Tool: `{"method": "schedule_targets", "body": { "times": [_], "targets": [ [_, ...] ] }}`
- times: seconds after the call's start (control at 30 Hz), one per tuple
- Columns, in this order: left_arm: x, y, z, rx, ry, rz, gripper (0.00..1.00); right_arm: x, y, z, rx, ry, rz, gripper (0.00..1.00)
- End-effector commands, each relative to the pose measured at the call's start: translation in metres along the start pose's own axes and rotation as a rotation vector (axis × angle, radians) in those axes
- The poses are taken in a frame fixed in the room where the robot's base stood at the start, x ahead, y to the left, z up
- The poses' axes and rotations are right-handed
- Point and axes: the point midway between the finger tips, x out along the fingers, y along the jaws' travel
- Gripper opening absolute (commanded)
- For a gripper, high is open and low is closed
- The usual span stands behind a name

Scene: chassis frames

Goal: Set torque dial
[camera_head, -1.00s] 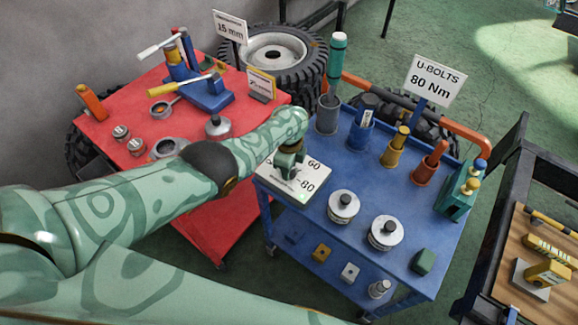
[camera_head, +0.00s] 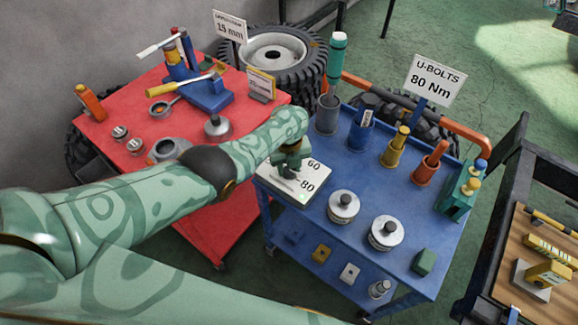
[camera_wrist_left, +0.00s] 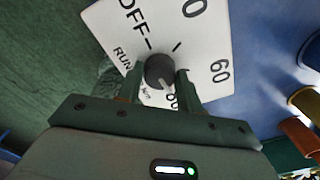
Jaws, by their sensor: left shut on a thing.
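A white dial panel (camera_head: 292,192) lies on the near left corner of the blue cart. My left gripper (camera_head: 287,172) points down over it and hides the knob in the head view. In the left wrist view, the dark round knob (camera_wrist_left: 158,70) sits between the two fingers of my left gripper (camera_wrist_left: 157,84), which is shut on it. The panel (camera_wrist_left: 205,40) there shows OFF, RUN, 60 and a partly covered 80. A pale mark on the knob points roughly toward the 80. A sign (camera_head: 435,80) reads "U-BOLTS 80 Nm". My right gripper is not in view.
The blue cart (camera_head: 300,230) carries two silver lidded pots (camera_head: 343,206) beside the panel and several coloured holders behind. A red cart (camera_head: 120,165) with tools stands to the left. A dark-framed bench (camera_head: 510,235) is at the right.

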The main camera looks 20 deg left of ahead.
Motion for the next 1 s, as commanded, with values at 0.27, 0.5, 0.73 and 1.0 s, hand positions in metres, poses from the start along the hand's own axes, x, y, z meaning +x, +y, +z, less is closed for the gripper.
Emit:
{"method": "schedule_targets", "body": {
  "times": [0.27,0.5,0.73,1.0],
  "targets": [
    [0.0006,-0.0013,-0.0018,0.12,0.003,-0.003,0.13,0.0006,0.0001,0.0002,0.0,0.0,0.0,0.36],
    [0.0006,-0.0011,-0.0018,0.158,0.003,-0.003,0.13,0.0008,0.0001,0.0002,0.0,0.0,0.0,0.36],
    [0.0006,-0.0009,-0.0018,0.163,0.003,-0.002,0.13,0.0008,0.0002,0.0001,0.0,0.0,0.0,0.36],
    [0.0006,-0.0005,-0.0014,0.162,0.002,-0.001,0.58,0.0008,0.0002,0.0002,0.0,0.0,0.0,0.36]
  ]
}}
